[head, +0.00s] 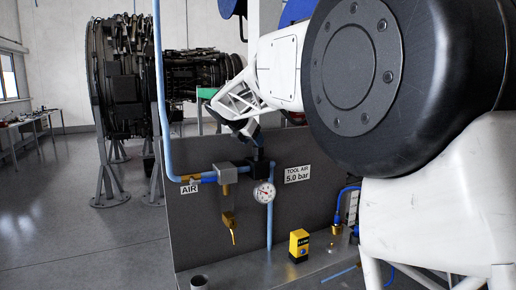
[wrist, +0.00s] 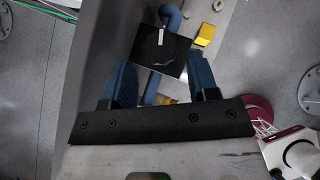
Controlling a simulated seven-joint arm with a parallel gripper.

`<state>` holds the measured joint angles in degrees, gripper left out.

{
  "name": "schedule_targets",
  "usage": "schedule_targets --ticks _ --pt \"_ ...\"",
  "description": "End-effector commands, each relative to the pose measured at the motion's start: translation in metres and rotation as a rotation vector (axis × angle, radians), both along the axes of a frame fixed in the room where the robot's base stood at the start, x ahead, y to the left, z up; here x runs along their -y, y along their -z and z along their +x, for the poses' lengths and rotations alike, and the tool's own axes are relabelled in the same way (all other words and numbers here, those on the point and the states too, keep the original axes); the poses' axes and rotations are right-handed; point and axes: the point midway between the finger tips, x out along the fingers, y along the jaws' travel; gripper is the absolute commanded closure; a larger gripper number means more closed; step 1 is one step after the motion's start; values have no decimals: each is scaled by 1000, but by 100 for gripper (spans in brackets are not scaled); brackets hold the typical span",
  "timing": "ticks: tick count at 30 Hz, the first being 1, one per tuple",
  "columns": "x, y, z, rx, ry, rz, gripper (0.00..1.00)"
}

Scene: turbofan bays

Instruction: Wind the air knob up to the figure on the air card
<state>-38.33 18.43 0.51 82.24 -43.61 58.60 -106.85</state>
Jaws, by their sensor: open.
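The air card (head: 297,174) on the grey panel reads "TOOL AIR 5.0 bar". A round white gauge (head: 264,193) hangs left of it; its needle is too small to read surely. The air knob's dark top shows in the wrist view as a black square (wrist: 155,60) with a white mark. In the head view the dark regulator body (head: 258,168) sits above the gauge. My gripper (head: 256,140) is just above it, pointing down. In the wrist view my open gripper (wrist: 162,74) has its blue fingers apart, either side of the black square's near edge. I cannot tell whether they touch it.
A blue pipe (head: 160,90) runs down to a grey block (head: 226,172) and brass valve (head: 230,222) beside the "AIR" label (head: 189,190). An engine (head: 125,75) stands behind.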

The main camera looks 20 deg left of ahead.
Motion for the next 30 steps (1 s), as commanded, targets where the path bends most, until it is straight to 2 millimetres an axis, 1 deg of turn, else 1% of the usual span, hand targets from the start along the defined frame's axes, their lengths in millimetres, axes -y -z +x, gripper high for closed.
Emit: schedule_targets --ticks 6,10,15,24,25,26,30 --pt "7 20 19 -1 1 0 46" --pt "9 28 27 0 1 0 46" --pt "11 33 32 0 1 1 46" --pt "11 35 33 0 1 1 46" --pt "11 35 33 0 1 1 47" --pt "11 35 33 0 1 1 52" --pt "11 35 33 0 1 1 73"
